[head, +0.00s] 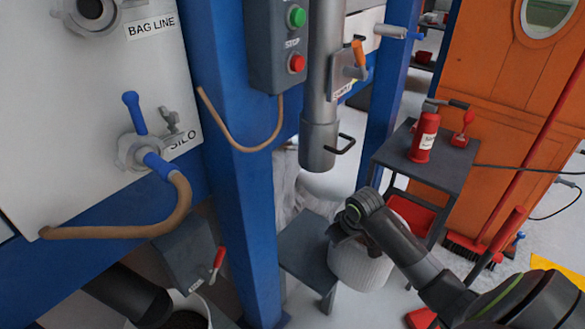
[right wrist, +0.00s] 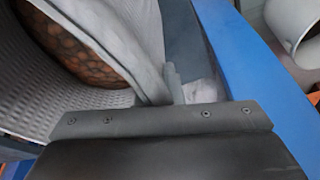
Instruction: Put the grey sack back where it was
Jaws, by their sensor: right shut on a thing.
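The grey sack (head: 362,268) is pale, woven and open-topped. It hangs or stands beside a low dark grey stand in the head view; whether its bottom touches the floor is hidden. My right gripper (head: 348,226) is at the sack's top rim, reaching in from the right. In the right wrist view the gripper (right wrist: 172,98) is shut on the folded rim of the sack (right wrist: 125,28), and round brown contents (right wrist: 70,45) show inside. My left gripper is not in view.
The low stand (head: 307,248) is left of the sack, beside a blue post (head: 245,200). A metal spout (head: 318,145) hangs above. A grey table (head: 440,160) with a red canister (head: 424,138) is at right. A red bin (head: 410,213) is beneath it.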

